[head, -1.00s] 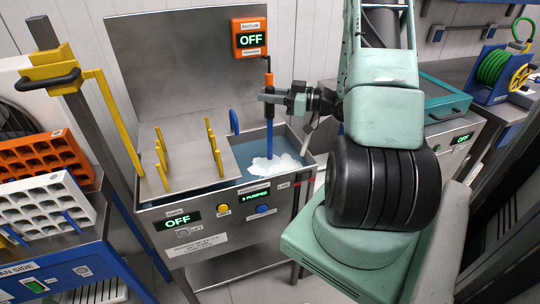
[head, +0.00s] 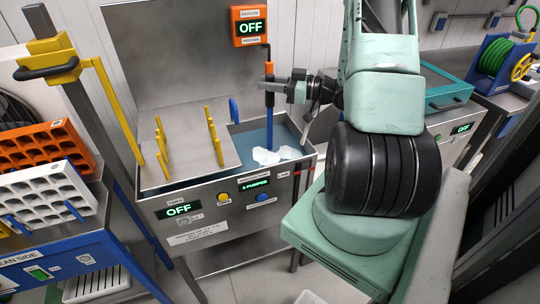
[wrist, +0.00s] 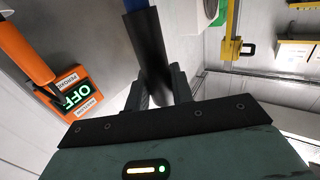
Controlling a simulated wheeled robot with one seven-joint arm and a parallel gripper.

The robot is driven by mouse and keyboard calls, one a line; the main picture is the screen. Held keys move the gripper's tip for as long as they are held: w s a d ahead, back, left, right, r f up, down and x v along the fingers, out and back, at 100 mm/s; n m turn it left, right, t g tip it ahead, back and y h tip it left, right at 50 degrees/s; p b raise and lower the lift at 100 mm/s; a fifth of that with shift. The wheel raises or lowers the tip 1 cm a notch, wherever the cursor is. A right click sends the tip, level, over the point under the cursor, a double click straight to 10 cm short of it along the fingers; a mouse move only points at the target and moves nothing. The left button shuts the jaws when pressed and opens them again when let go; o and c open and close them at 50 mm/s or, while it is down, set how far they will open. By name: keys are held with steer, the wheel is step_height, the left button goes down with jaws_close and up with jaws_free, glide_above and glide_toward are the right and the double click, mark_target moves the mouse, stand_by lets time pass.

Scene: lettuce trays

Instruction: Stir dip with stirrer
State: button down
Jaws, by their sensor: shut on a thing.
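My gripper (head: 270,88) is shut on the black grip of the stirrer, whose blue shaft (head: 269,130) points down, nearly upright, into the dip basin (head: 308,158). In the wrist view, the fingers (wrist: 158,92) close around the black grip (wrist: 148,45), with a bit of blue at its end. The dip (head: 257,136) is bluish liquid with white foam or powder clumps (head: 282,154) floating near the shaft's lower end. The shaft's tip is hidden in the liquid and clumps.
An orange box reading OFF (head: 250,26) hangs above, with an orange piece (head: 269,70) under it, close above my gripper. A steel drain shelf (head: 195,155) with yellow prongs covers the basin's left side. White (head: 45,195) and orange trays (head: 40,147) stand at left.

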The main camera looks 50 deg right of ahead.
mark_target(270, 94)
step_height(270, 94, down, 3)
steer(key=shift+f+b, duration=0.15)
steer(key=shift+b, duration=0.6)
step_height(270, 94, up, 21)
steer(key=p, duration=1.7)
steer(key=shift+r, duration=0.2)
steer(key=shift+w, duration=0.1)
